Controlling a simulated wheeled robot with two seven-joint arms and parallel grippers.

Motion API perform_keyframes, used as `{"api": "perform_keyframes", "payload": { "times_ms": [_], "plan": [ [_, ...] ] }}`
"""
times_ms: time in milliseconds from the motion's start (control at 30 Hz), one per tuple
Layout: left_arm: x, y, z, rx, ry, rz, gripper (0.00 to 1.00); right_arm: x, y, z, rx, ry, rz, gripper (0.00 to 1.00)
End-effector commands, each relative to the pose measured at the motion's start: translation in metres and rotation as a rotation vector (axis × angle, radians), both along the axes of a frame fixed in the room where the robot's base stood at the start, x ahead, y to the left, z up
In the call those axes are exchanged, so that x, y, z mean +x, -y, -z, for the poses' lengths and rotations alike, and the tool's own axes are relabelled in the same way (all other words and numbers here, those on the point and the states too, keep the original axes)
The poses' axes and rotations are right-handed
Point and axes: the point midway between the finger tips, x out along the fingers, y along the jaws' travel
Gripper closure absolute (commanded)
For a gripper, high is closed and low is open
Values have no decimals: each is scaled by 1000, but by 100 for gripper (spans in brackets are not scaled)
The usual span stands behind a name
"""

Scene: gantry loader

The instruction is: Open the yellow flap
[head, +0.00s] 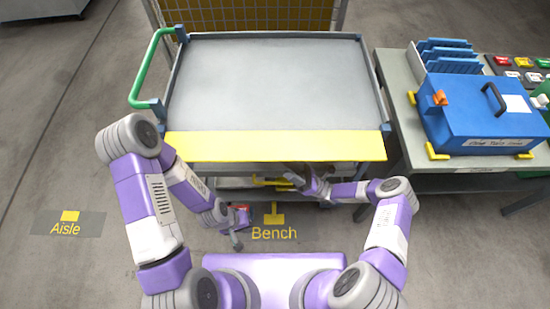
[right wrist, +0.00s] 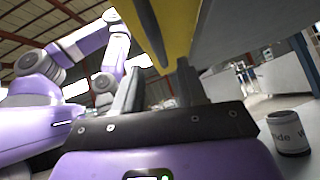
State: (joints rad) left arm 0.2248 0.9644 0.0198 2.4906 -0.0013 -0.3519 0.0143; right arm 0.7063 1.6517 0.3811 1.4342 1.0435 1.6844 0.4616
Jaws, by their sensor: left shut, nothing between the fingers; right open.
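The yellow flap (head: 275,146) is a wide flat panel along the near edge of the grey cart tray (head: 270,85). Its yellow edge also shows at the top of the right wrist view (right wrist: 172,28), close to the fingertips; I cannot tell whether they touch it. My right gripper (head: 296,176) is open just below the flap's near edge, right of its middle, and its fingers show in the right wrist view (right wrist: 157,80). My left gripper (head: 237,240) is shut and empty, low in front of the cart, left of the middle and apart from the flap.
A green handle (head: 143,75) stands out at the cart's left side. On the right, a grey table (head: 400,100) holds a blue case (head: 470,115), blue racks (head: 447,57) and coloured blocks. The floor at left is clear, with an Aisle marker (head: 68,223).

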Motion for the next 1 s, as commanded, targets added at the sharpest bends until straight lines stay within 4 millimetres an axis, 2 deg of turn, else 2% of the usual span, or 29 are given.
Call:
{"api": "perform_keyframes", "payload": {
  "times_ms": [433,600,867,1000],
  "plan": [
    [0,0,-8,0,0,0,100,9,-42,-44,9,0,2,59],
    [0,0,-8,0,0,0,100,10,-50,-51,8,0,3,59],
    [0,0,-8,0,0,0,100,11,-51,-52,7,0,3,59],
    [0,0,-8,0,0,0,100,11,-51,-51,7,0,3,80]
  ]
}}
